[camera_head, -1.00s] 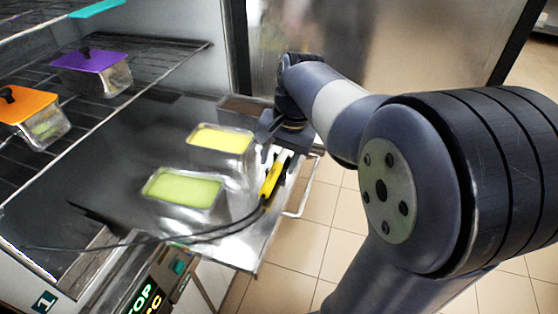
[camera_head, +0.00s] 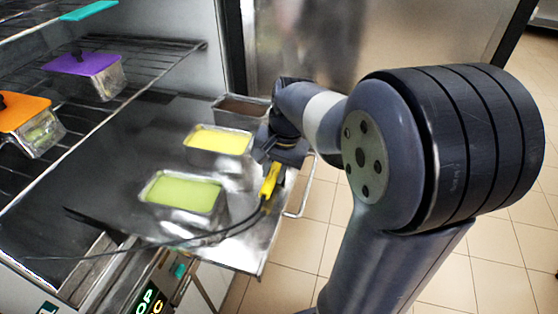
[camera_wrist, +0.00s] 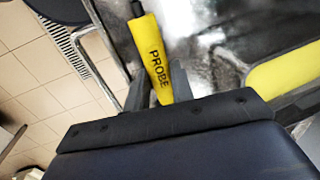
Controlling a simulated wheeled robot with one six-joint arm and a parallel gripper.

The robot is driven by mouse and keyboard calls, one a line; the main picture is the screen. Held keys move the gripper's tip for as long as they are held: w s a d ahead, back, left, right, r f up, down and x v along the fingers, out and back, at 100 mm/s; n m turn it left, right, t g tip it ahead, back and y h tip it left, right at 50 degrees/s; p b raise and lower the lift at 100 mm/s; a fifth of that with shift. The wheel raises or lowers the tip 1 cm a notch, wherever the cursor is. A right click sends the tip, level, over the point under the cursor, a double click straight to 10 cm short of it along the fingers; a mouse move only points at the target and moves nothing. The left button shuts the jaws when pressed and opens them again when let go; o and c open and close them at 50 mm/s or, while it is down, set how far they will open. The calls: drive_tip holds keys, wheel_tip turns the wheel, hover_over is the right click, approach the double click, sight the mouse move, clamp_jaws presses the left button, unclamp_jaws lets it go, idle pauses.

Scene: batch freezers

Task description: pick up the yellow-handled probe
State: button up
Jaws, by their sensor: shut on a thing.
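The yellow-handled probe (camera_head: 269,181) is at the right edge of the metal shelf, its black cable running left across the shelf front. In the wrist view its yellow handle (camera_wrist: 152,62), marked PROBE, stands between the two fingers of my gripper (camera_wrist: 157,85). In the head view my gripper (camera_head: 270,160) is shut on the upper part of the handle, and my wrist hides the probe's far end. I cannot tell whether the probe still touches the shelf.
Metal pans with green (camera_head: 182,192), yellow (camera_head: 219,140) and brown (camera_head: 243,106) contents stand left of my gripper. Lidded pans, purple (camera_head: 84,63) and orange (camera_head: 22,112), sit on a wire rack. A metal handle rail (camera_head: 302,194) is at right, with open tiled floor beyond.

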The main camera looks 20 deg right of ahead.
clamp_jaws()
drive_tip(key=shift+r, duration=0.1)
